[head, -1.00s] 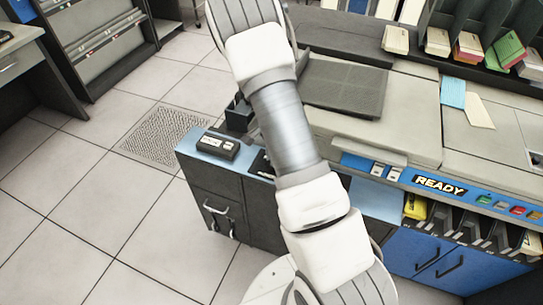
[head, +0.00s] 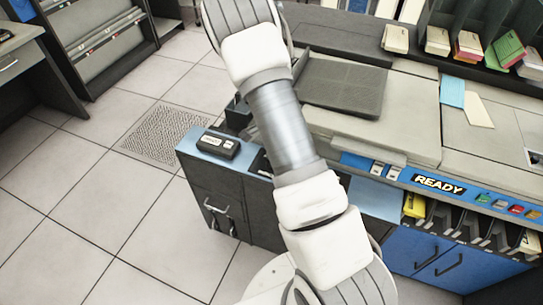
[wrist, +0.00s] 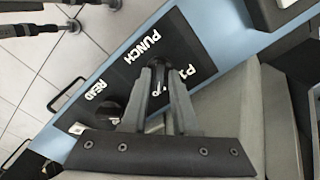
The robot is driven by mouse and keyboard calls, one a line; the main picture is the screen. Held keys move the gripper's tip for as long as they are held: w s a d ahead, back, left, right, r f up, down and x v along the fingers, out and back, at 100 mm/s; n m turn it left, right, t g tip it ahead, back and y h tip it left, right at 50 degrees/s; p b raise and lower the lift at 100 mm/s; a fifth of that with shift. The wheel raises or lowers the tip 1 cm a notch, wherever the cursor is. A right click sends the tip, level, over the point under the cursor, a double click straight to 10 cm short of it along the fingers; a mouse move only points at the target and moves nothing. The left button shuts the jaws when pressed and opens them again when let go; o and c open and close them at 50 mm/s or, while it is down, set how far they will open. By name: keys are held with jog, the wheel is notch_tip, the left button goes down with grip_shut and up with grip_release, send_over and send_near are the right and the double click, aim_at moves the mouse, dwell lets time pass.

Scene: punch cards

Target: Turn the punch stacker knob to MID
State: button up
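In the wrist view, a dark panel carries white lettering: PUNCH (wrist: 142,47), READ (wrist: 94,87) and a partly covered label beginning with P. My gripper (wrist: 160,68) reaches over the panel beside the PUNCH label, its two grey fingers pointing down at the punch knob's place. The fingers and their shadow largely hide the punch knob, so its pointer setting cannot be read. Whether the fingers touch it is unclear. A dark round knob (wrist: 108,112) sits next to the READ label, left of my gripper. In the head view my arm hides the gripper and the knobs.
A blue ledge (head: 203,144) holds a small black box (head: 217,145). The grey machine with a lit READY sign (head: 439,184) and coloured buttons stands to the right. Card bins (head: 440,40) with cards line the back. The tiled floor at left is open.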

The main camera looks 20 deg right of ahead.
jog(key=shift+o, duration=1)
notch_tip(320, 180, up, 18)
jog(key=p, duration=0.2)
jog(key=shift+f, duration=0.25)
jog(key=s+a+r+n+t+y, duration=0.1)
jog(key=s+a+r+n, duration=0.35)
jog(key=r, duration=0.35)
jog(key=s+a+r+n+t+y, duration=0.1)
jog(key=s+a+r+n+t, duration=0.15)
jog(key=s+r+n, duration=0.35)
jog(key=s+a+r+n+t+h, duration=0.1)
jog(key=s+r+n, duration=0.2)
jog(key=s, duration=0.3)
jog(key=s+a+r+n+t+h, duration=0.1)
jog(key=s+r+n, duration=0.2)
jog(key=s, duration=0.3)
jog(key=shift+s+a+r+n, duration=0.2)
jog(key=shift+a+n, duration=0.2)
jog(key=shift+n, duration=0.35)
